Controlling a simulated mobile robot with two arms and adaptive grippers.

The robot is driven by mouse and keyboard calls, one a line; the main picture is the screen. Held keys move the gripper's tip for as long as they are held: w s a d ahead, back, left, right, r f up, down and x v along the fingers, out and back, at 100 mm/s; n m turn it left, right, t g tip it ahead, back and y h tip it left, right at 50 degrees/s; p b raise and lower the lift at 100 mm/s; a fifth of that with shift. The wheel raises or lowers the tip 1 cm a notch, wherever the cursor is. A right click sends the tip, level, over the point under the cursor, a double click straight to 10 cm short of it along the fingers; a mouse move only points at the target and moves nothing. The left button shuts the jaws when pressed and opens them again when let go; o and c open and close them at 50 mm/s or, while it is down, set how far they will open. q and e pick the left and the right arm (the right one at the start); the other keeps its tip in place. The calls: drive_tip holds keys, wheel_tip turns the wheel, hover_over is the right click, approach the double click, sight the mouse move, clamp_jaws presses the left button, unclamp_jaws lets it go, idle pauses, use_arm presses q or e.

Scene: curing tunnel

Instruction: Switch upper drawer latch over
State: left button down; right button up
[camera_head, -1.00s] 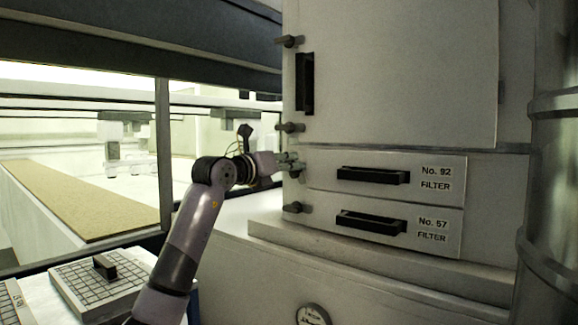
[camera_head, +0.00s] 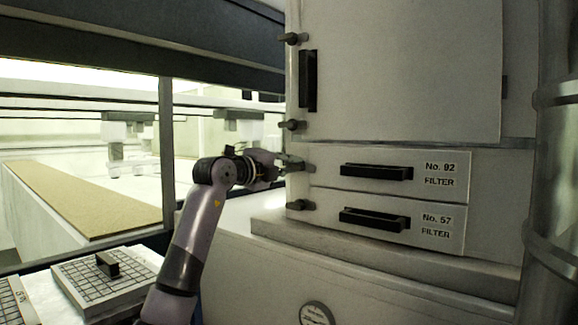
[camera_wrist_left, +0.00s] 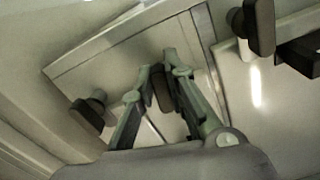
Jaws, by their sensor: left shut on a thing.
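The upper drawer (camera_head: 325,172), labelled No. 92 FILTER, is closed in the cabinet front in the head view. Its latch sits at the drawer's left edge, mostly hidden there by my left gripper (camera_head: 290,164). In the left wrist view the dark latch knob (camera_wrist_left: 161,88) stands between the fingertips of my left gripper (camera_wrist_left: 160,78), which is shut on it. The exact angle of the latch is hard to tell. My right gripper is not in view.
Further dark latches sit above (camera_head: 292,126) and below (camera_head: 301,204) the gripper, close by. The lower drawer (camera_head: 325,209), No. 57, is closed. A large pipe (camera_head: 555,180) stands at right. A gridded tray (camera_head: 80,289) lies at lower left.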

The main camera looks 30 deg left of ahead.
use_arm(q)
drive_tip(key=shift+f+n, duration=0.2)
drive_tip(key=shift+n, duration=0.9)
drive_tip(key=c, duration=1.6)
unclamp_jaws()
drive_tip(key=s+a, duration=0.1)
drive_tip(key=s, duration=1.1)
